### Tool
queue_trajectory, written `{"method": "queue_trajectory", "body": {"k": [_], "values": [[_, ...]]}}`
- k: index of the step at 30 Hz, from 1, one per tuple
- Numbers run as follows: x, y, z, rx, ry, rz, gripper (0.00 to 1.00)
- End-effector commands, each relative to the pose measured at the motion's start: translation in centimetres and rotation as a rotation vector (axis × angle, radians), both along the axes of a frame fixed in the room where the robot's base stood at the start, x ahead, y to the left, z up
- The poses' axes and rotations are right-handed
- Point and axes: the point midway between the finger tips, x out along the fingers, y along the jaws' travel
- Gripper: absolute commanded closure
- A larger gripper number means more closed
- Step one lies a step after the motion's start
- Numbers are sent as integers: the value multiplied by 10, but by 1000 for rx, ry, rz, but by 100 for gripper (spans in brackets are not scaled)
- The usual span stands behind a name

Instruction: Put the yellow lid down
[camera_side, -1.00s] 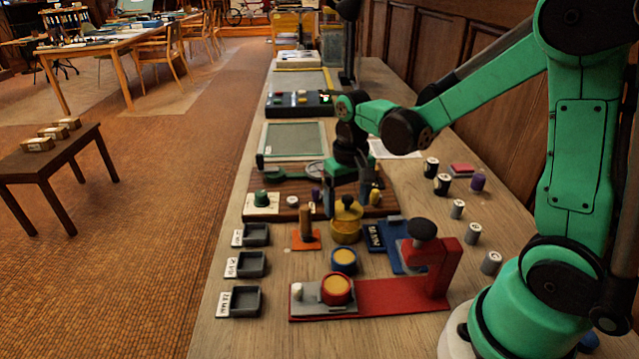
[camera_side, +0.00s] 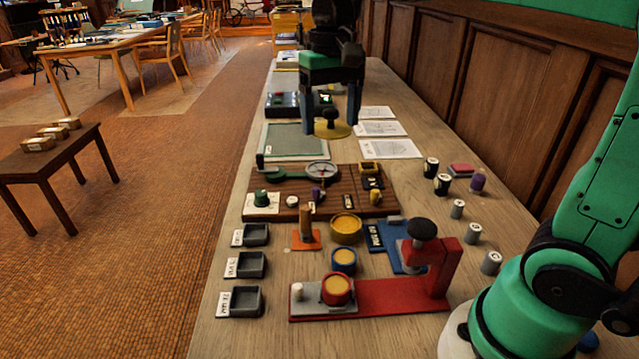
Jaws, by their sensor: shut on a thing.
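The yellow lid (camera_side: 342,131) is a flat round disc with a dark knob. My gripper (camera_side: 331,115) is shut on its knob, fingers pointing down. The lid is at the far part of the bench, right of the green drafting board and left of the white paper sheets. I cannot tell whether it touches the bench or hangs just above it. The yellow pot (camera_side: 346,237) stands uncovered nearer the camera, with yellowish contents showing.
The green board (camera_side: 295,140) and a dark box with buttons (camera_side: 285,104) lie left of the lid. White sheets (camera_side: 380,129) lie to its right. A wooden tray (camera_side: 340,180) with small parts is in front. A red press (camera_side: 400,292) stands nearest.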

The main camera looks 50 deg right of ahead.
Motion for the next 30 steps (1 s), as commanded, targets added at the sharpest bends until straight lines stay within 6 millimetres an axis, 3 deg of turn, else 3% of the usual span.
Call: {"method": "queue_trajectory", "body": {"k": [3, 9, 14, 30], "values": [[4, 40, -7, 0, 0, 13, 74], [3, 79, -18, 0, -1, 6, 74], [2, 83, -44, 0, -1, 0, 74], [2, 82, -165, 0, -1, 1, 74]]}}
